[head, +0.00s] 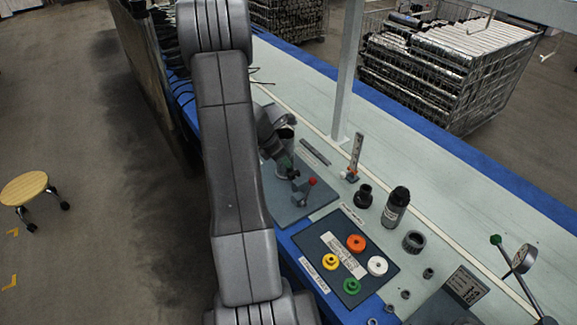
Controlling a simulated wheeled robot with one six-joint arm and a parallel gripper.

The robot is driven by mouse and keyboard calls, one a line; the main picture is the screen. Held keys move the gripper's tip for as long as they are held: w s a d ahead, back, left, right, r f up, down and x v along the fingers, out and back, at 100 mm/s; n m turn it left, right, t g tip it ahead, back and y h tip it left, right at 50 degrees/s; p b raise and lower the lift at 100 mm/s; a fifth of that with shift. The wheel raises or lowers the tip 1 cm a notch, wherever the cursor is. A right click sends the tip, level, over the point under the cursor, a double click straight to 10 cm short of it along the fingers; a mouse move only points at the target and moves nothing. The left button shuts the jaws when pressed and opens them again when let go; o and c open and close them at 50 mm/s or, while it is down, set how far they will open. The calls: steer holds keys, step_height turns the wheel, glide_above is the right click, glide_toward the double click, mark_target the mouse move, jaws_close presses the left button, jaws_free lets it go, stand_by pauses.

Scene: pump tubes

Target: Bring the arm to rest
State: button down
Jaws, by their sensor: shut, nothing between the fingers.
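My arm rises through the left middle of the head view as a thick grey column of links. Its upper end runs out at the top edge. I cannot make out my gripper in this view. A blue-grey base plate (290,212) with a dark, tilted fixture and a red knob (312,181) stands just right of the arm, partly hidden by it. I cannot tell whether the arm touches anything there.
On the bench, a dark mat (318,243) holds orange (356,243), yellow (331,262), green (352,286) and white (377,266) round parts. Right of it stand a black bottle (396,208) and a dial gauge (523,258). A wire basket (450,65) is behind. A stool (24,188) stands on open floor.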

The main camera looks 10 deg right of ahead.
stand_by(0.6)
steer(key=d+f+t+h+b, duration=0.1)
steer(key=d+f+h+b, duration=0.1)
steer(key=f+b, duration=0.7)
steer(key=shift+s+d+f+h+b, duration=0.3)
steer(key=shift+d+f+h, duration=0.15)
steer(key=shift+f, duration=0.75)
steer(key=shift+r, duration=0.1)
